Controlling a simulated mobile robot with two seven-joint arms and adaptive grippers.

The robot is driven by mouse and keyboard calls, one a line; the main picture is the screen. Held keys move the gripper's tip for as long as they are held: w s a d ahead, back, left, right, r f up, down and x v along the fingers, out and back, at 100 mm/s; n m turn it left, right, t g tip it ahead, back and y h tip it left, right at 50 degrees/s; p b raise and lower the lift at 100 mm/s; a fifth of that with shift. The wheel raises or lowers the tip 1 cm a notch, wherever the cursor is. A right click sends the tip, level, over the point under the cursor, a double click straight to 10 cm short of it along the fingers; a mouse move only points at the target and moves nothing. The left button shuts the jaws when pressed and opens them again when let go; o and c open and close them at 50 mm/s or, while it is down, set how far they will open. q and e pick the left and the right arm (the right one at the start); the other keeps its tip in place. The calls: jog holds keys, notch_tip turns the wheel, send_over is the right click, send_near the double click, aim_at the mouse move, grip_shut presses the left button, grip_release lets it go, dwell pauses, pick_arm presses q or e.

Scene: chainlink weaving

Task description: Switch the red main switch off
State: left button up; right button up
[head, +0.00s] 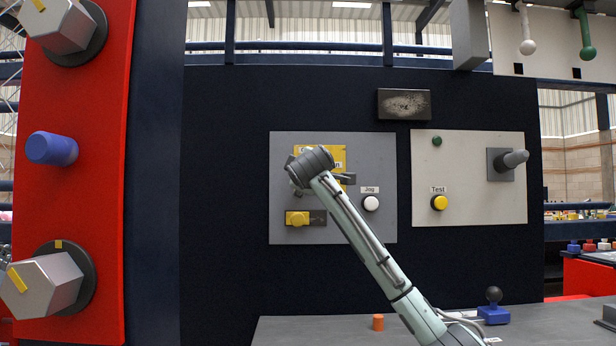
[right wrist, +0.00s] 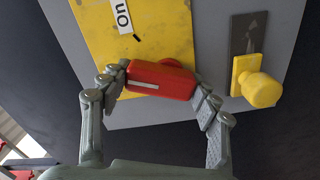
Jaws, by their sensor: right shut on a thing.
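The red switch handle (right wrist: 160,82) is in the middle of the right wrist view. It has a white line at its left end and sits on a yellow plate (right wrist: 155,40). An "On" label (right wrist: 122,17) with a short black mark is up and left of it. My right gripper (right wrist: 162,95) is shut on the handle, with one finger at each end. In the head view my right wrist hides the switch and covers much of the yellow plate (head: 338,152). My left gripper is in neither view.
The grey panel (head: 385,150) also carries a yellow knob (head: 297,218) and a white Jog button (head: 371,203). A red panel (head: 100,160) with knobs stands left.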

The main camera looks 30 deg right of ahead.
jog(key=shift+a+n, duration=0.2)
jog(key=shift+n, duration=2.1)
jog(key=shift+w, duration=0.1)
jog(key=o, duration=1.2)
jog(key=shift+c, duration=0.2)
jog(key=v, duration=1.2)
